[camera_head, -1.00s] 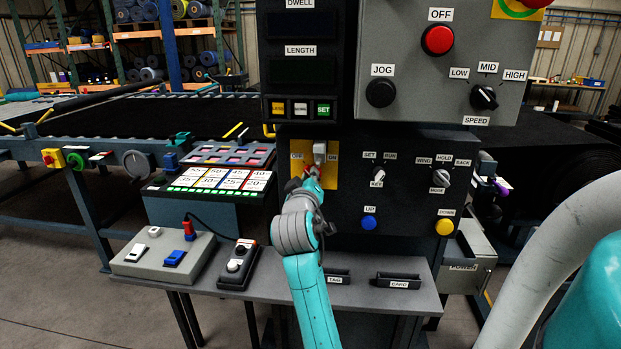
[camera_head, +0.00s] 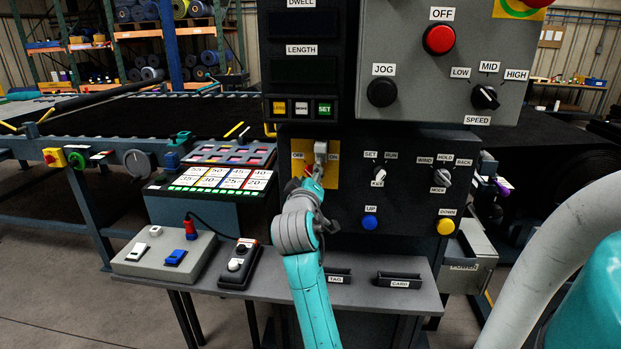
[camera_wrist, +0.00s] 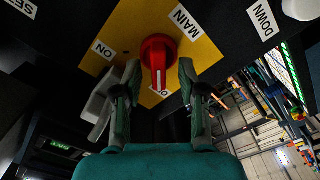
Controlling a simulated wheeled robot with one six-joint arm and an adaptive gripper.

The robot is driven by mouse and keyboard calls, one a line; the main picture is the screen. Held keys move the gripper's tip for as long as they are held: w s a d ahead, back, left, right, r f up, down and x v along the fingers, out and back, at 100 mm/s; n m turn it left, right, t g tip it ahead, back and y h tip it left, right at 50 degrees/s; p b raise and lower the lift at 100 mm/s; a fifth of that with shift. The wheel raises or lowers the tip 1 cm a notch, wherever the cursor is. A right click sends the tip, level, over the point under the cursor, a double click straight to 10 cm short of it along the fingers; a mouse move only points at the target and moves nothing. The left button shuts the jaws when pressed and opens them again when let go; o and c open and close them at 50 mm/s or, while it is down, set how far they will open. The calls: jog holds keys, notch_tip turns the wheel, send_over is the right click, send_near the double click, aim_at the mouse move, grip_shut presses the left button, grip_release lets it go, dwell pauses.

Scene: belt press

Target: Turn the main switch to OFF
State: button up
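The main switch is a red rotary knob (camera_wrist: 158,52) on a yellow plate (camera_wrist: 125,25), with MAIN and ON labels visible in the wrist view. The knob's white mark points down in that view, toward a label mostly hidden below it. My gripper (camera_wrist: 159,72) is open, with one finger on each side of the knob's lower part; I cannot tell whether either touches it. In the head view the yellow plate (camera_head: 299,172) carries OFF at left and ON at right, and my gripper (camera_head: 314,176) covers most of the knob.
A light grey piece (camera_head: 320,151) sits on the plate above my gripper and also shows beside the left finger in the wrist view (camera_wrist: 99,103). The SET/RUN key switch (camera_head: 379,173) and blue UP button (camera_head: 370,222) are to the right. A grey shelf (camera_head: 300,287) lies below.

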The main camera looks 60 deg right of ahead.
jog(key=v, duration=1.2)
dwell(0.5)
jog(key=s+a+f+n+t+y, duration=0.2)
jog(key=a+f+n+t+y, duration=0.6)
jog(key=a+f, duration=1.3)
jog(key=s+a+f+m+y, duration=0.1)
jog(key=s+a+f+y, duration=0.5)
jog(key=s+a+f, duration=0.45)
jog(key=s+a+r+m+y, duration=0.1)
jog(key=s+r+m+y, duration=0.1)
jog(key=s, duration=1.2)
jog(key=shift+s+a+r+m+y, duration=0.3)
jog(key=shift+a, duration=0.1)
